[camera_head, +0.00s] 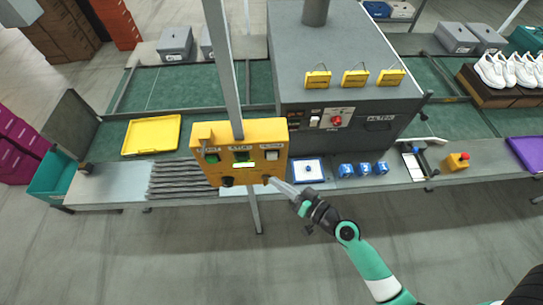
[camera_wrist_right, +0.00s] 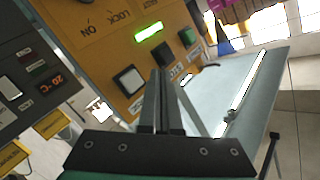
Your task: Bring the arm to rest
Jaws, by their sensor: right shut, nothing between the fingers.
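My right arm comes in from the lower right of the head view. Its gripper (camera_head: 272,181) is at the lower right corner of the yellow control box on a post (camera_head: 238,135). In the right wrist view the gripper's fingers (camera_wrist_right: 160,74) are together and empty. They point at the box face (camera_wrist_right: 110,40), close to a white square button (camera_wrist_right: 128,79); I cannot tell whether they touch it. The box has a lit green display (camera_head: 243,165) and several buttons and knobs. My left gripper is not in view.
A grey machine (camera_head: 340,45) stands behind the box. The bench holds a yellow tray (camera_head: 151,135), blue cans (camera_head: 363,169), a white-framed plate (camera_head: 308,170) and an emergency-stop box (camera_head: 456,162). White shoes (camera_head: 507,70) stand at the far right. The floor in front is free.

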